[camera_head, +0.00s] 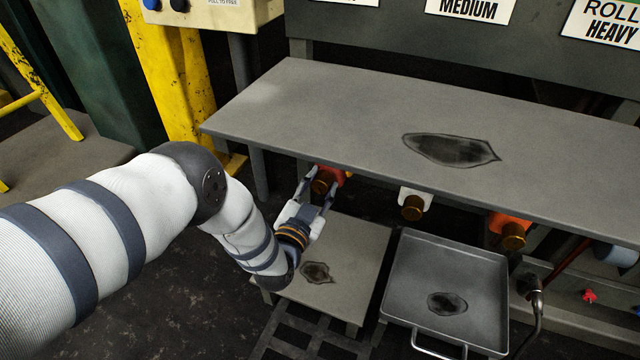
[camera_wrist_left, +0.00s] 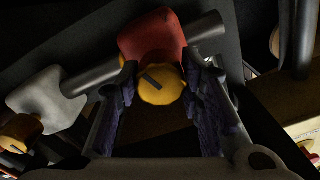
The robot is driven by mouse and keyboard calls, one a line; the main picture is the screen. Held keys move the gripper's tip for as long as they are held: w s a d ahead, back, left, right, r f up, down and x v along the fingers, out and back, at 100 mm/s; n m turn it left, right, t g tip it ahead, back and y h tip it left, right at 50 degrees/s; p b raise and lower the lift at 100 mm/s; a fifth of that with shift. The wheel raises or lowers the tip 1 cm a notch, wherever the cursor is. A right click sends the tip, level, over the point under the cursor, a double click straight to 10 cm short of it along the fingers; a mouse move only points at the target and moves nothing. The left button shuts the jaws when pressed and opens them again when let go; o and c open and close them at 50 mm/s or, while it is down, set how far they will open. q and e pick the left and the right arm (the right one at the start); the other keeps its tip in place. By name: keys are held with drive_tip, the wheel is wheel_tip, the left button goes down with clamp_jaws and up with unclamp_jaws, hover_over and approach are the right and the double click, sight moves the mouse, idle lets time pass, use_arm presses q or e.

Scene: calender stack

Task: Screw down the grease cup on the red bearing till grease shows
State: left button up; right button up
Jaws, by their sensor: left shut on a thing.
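The red bearing (camera_head: 328,174) sits under the front edge of the grey shelf, left of the other bearings. It fills the top middle of the left wrist view (camera_wrist_left: 151,35), on a dark shaft. Its brass grease cup (camera_wrist_left: 161,86) faces the camera, with a dark bar mark on its face. My left gripper (camera_head: 317,188) is shut on this cup, one finger on each side, as the left wrist view (camera_wrist_left: 161,82) also shows. The seam between cup and bearing is too dark to read. My right gripper is in neither view.
A white bearing (camera_head: 414,195) and an orange bearing (camera_head: 511,222), each with a brass cup, stand to the right. The grey shelf (camera_head: 300,100) overhangs them. Below are a low stained platform (camera_head: 352,255) and a metal tray (camera_head: 460,255) with a dark patch.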

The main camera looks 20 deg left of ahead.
use_arm(q)
drive_tip(key=shift+f, duration=0.1)
idle(0.4)
drive_tip(key=o, duration=1.2)
drive_tip(key=shift+c, duration=0.2)
drive_tip(key=s, duration=1.2)
drive_tip(key=shift+a, duration=0.15)
